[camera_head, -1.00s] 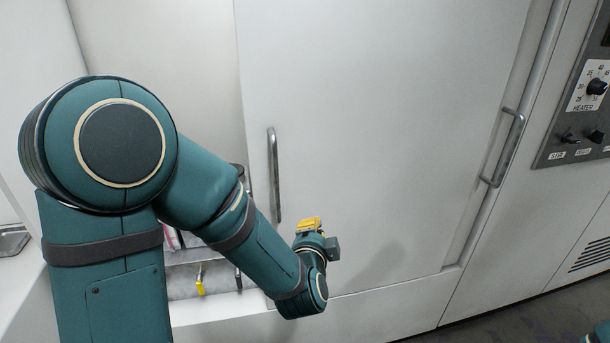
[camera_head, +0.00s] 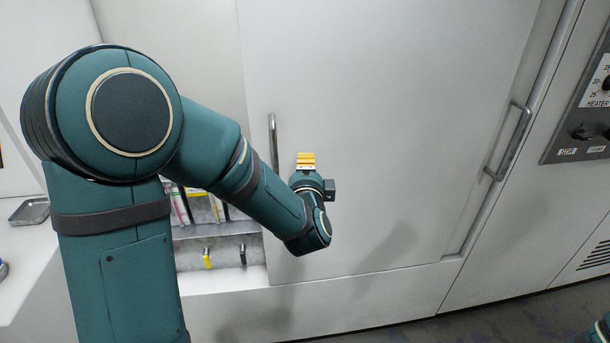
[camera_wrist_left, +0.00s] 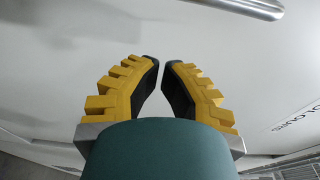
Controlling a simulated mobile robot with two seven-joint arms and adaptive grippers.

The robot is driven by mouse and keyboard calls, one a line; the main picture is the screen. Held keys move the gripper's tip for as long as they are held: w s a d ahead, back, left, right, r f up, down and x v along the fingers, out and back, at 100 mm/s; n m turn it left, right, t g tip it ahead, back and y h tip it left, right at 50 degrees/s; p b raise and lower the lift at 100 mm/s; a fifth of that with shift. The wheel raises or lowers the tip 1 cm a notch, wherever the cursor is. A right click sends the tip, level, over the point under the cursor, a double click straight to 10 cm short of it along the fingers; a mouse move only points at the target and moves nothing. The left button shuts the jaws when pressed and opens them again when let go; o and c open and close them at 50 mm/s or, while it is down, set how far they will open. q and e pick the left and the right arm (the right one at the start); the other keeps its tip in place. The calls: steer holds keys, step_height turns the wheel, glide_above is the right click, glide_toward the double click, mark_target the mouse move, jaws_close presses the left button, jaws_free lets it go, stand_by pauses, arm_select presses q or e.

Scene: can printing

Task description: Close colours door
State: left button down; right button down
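The colours door is most likely the big white sliding panel (camera_head: 390,130), with an upright metal handle (camera_head: 273,138) near its left edge. To its left is an open gap, where part of a compartment (camera_head: 220,250) with upright coloured items shows. My left gripper (camera_head: 306,160), with yellow fingers, is in front of the panel, just right of the handle's lower part, which my arm hides. In the left wrist view my left gripper (camera_wrist_left: 161,62) is empty with its fingertips nearly meeting; the handle (camera_wrist_left: 245,8) is at the top right, apart from the fingers. My right gripper is out of view.
A second handle (camera_head: 512,140) is on the right of the panel. A control panel (camera_head: 585,130) with knobs is at the far right. A metal tray (camera_head: 30,211) lies on the white surface at the left. Floor (camera_head: 480,318) shows at the bottom right.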

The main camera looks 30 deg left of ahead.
mark_target(289, 150)
arm_select(q)
steer(key=x, duration=0.3)
steer(key=shift+w+a, duration=0.1)
steer(key=shift+w, duration=0.05)
steer(key=shift+s+a+b, duration=0.3)
steer(key=shift+s+a, duration=1)
steer(key=shift+s, duration=0.2)
steer(key=shift+a, duration=0.15)
